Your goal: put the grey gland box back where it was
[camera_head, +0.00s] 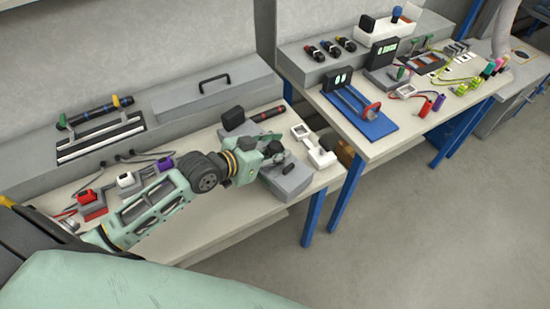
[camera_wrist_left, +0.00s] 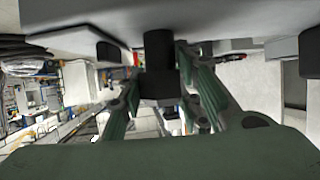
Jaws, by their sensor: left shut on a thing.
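The grey gland box (camera_head: 290,182) is near the front edge of the left bench, at the end of my left arm. My left gripper (camera_head: 272,157) is shut on it. In the left wrist view the box's grey body (camera_wrist_left: 225,22) fills the top of the picture, and a black gland (camera_wrist_left: 160,70) sticks out from it between the green fingers of my left gripper (camera_wrist_left: 160,88). I cannot tell whether the box touches the bench. My right gripper is not in view.
The left bench (camera_head: 225,215) also carries a white bracket-like part (camera_head: 314,147), a black block (camera_head: 233,118) and red, white and purple connectors (camera_head: 92,204) with cables. A second bench (camera_head: 405,138) with a blue board (camera_head: 360,112) stands to the right. The floor in front is clear.

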